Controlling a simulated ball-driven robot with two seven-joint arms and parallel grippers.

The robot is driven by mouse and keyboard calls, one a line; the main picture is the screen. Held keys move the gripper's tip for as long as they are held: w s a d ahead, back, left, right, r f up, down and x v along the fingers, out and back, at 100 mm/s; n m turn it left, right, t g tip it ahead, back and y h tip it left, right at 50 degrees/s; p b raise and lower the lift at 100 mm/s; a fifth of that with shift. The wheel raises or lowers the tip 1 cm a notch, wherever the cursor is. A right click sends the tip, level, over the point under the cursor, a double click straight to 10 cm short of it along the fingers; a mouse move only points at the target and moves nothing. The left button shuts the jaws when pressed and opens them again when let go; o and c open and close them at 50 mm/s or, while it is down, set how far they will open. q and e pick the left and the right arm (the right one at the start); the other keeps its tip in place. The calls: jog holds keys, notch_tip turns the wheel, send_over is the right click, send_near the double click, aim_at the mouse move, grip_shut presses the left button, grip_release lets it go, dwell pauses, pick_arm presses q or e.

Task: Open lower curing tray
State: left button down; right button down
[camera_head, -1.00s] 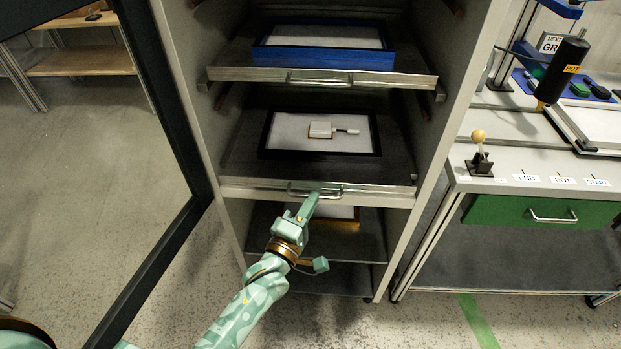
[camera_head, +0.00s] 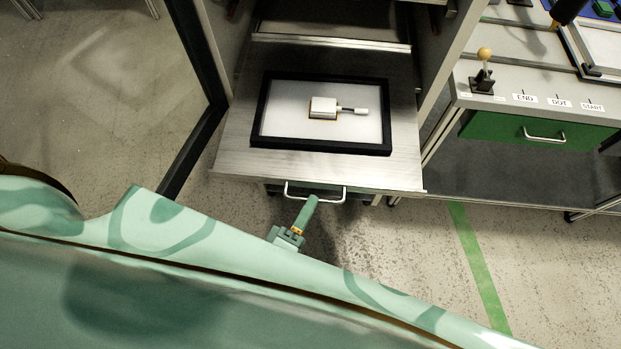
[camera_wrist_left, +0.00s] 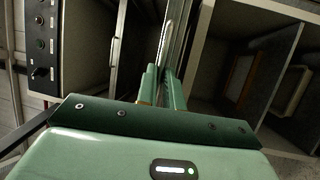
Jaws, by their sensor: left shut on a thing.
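The tray's handle (camera_head: 330,198) is a metal bar on the front. My left gripper (camera_head: 312,199) is at this handle and shut on it; in the left wrist view the fingers (camera_wrist_left: 161,88) close around the bar (camera_wrist_left: 170,45). My left arm hides the lower part of the head view. My right gripper is not in view.
At the right is a workbench with a green drawer (camera_head: 500,128) and a yellow-knobbed lever (camera_head: 484,55). In the left wrist view a control panel (camera_wrist_left: 60,45) shows at the upper left.

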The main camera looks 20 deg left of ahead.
pick_arm(q)
jog(key=shift+s+d, duration=0.25)
jog(key=shift+s, duration=0.6)
jog(key=shift+f, duration=0.1)
jog(key=c, duration=1.5)
grip_release()
jog(key=shift+c, duration=0.2)
